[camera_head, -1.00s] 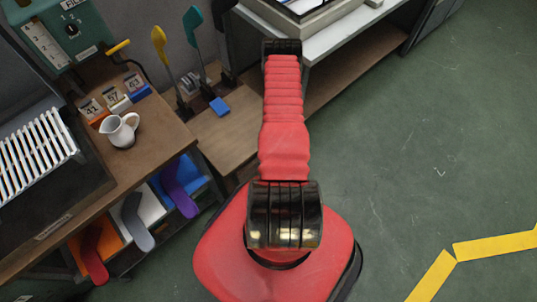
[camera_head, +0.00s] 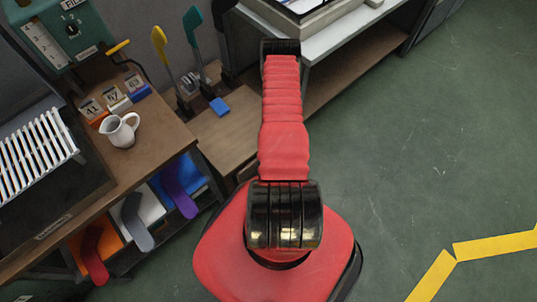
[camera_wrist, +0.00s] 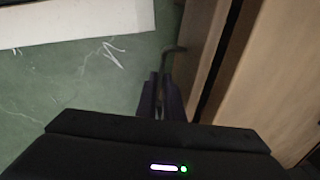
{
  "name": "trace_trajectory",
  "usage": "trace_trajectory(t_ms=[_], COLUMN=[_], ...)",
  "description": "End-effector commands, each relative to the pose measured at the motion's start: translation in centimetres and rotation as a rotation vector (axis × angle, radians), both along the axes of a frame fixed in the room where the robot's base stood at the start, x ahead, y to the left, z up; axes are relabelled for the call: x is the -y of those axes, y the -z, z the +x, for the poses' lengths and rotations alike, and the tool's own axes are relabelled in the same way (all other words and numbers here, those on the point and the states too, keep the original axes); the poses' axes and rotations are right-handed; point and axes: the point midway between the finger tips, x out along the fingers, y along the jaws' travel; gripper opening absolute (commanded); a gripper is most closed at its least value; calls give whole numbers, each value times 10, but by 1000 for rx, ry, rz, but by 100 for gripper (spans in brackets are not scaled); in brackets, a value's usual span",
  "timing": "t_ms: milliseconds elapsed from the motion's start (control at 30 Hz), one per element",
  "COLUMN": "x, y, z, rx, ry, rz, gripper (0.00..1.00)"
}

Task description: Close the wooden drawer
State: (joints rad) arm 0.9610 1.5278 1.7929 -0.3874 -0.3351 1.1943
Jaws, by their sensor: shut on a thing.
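In the wrist view my gripper (camera_wrist: 161,90) is at the wooden front of the drawer (camera_wrist: 200,50). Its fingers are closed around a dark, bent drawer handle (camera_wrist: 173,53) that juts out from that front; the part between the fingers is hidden. A dark gap runs between the drawer front and the larger wooden panel (camera_wrist: 268,75) to its right, so the drawer looks partly open. In the head view my own red arm covers the middle, and neither the drawer nor my gripper can be made out.
A wooden bench with a white jug (camera_head: 119,131) and numbered blocks (camera_head: 113,95) stands at the left. A white-topped table (camera_head: 340,38) stands behind. Green floor (camera_head: 410,150) lies free at the right.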

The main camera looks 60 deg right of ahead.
Motion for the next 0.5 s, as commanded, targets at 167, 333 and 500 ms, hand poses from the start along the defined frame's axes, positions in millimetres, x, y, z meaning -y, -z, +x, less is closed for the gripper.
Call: trace_trajectory(t_ms=[167,333,500], x=[6,9,10], y=[0,0,0], z=[25,40,42], rx=[3,2,5], ry=[-5,-3,-3], rz=[-2,-2,-4], gripper=[0,0,0])
